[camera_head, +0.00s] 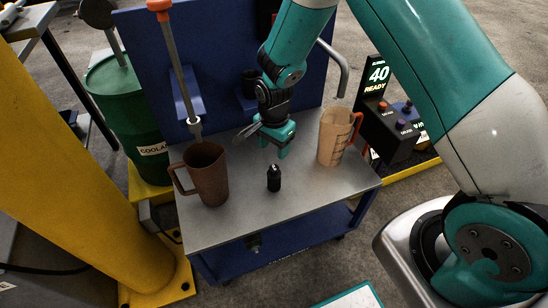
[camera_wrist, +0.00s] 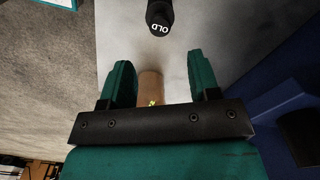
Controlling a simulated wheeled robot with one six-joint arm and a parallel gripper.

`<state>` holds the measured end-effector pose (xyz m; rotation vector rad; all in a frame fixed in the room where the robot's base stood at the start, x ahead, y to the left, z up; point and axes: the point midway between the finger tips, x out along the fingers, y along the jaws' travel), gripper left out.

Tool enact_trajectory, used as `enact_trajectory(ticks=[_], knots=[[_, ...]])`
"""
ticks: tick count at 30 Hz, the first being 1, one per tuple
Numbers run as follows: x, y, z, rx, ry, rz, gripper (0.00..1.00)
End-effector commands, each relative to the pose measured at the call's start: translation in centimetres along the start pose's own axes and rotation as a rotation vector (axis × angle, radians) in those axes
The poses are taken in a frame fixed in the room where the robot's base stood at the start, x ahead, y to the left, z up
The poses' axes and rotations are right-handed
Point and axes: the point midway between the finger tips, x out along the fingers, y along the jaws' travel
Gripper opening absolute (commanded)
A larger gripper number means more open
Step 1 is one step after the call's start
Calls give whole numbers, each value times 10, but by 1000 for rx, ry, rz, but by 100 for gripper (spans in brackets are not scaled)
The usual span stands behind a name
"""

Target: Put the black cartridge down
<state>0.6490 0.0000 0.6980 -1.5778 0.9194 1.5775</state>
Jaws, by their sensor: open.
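The black cartridge (camera_head: 274,178) stands upright on the grey tabletop (camera_head: 300,203) of the blue cart, near its front middle. In the wrist view the cartridge (camera_wrist: 160,16) is at the top edge, partly cut off, with "OLD" in white on its end. My gripper (camera_head: 267,149) is above the table, behind the cartridge and apart from it. In the wrist view its two green fingers (camera_wrist: 166,82) are spread, with nothing held between them.
A brown jug (camera_head: 208,175) stands left of the cartridge and a tan jug (camera_head: 333,138) stands to the right; a tan thing shows beyond my fingers in the wrist view. A blue back panel (camera_head: 220,52) rises behind. A control box (camera_head: 388,130) reads "40 READY".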

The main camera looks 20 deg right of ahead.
Motion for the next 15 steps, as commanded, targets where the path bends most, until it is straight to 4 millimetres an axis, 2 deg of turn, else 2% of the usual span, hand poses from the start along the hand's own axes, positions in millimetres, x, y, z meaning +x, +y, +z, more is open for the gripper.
enact_trajectory(ticks=[3, 8, 10, 11, 14, 15], knots=[[-19, 0, 0, 0, 0, -1, 56], [-36, 0, 2, -19, -4, -5, 56], [-54, 2, 7, -72, -16, -19, 56], [-64, 3, 11, -110, -25, -28, 56], [-111, 14, 30, -297, -60, -71, 56], [-133, 22, 40, -395, -75, -95, 56]])
